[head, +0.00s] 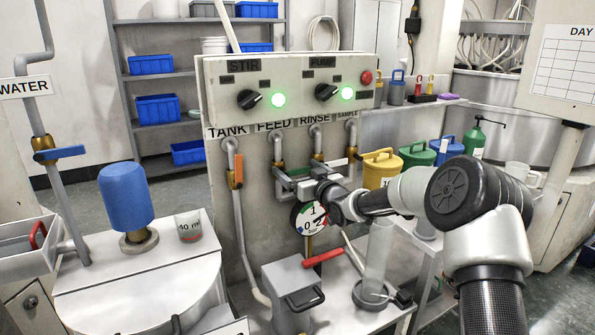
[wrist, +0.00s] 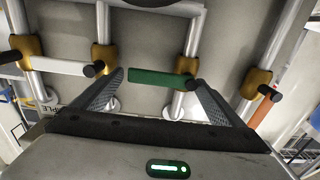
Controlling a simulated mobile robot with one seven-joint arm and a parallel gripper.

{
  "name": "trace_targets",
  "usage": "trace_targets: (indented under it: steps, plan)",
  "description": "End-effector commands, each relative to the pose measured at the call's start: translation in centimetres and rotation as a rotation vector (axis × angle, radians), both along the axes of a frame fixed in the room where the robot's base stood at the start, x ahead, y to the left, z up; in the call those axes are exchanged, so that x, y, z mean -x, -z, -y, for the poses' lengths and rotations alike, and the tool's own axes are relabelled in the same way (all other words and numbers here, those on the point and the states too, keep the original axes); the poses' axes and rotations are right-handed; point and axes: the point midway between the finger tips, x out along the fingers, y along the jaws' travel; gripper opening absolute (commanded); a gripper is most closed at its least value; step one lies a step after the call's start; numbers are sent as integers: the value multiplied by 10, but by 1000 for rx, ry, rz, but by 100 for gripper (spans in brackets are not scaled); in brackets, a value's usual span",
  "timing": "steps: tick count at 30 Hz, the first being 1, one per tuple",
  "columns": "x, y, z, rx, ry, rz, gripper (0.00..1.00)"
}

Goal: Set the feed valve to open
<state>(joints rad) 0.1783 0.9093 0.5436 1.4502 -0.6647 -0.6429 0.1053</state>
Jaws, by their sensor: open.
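The feed valve has a brass body (wrist: 193,80) and a green lever (wrist: 155,78), clear in the wrist view. The lever lies across its pipe. My gripper (wrist: 158,88) is open, with one finger on each side of the lever; I cannot tell whether either finger touches it.
The tank valve's orange lever (head: 237,171) runs along its pipe, left of feed. The rinse valve's white lever (wrist: 68,66) lies across its pipe. A gauge (head: 309,216) hangs below my gripper.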

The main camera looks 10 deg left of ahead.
Motion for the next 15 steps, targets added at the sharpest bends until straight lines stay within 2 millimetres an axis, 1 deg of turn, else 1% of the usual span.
trace_targets:
  steps: [3, 10, 14, 15]
  plan:
    - [-3, 0, -2, -1, 0, 1, 92]
    - [-4, 0, -2, 0, 0, 0, 92]
    - [-3, 0, -2, 0, 0, 0, 70]
    - [-3, 0, -2, 0, 0, 0, 64]
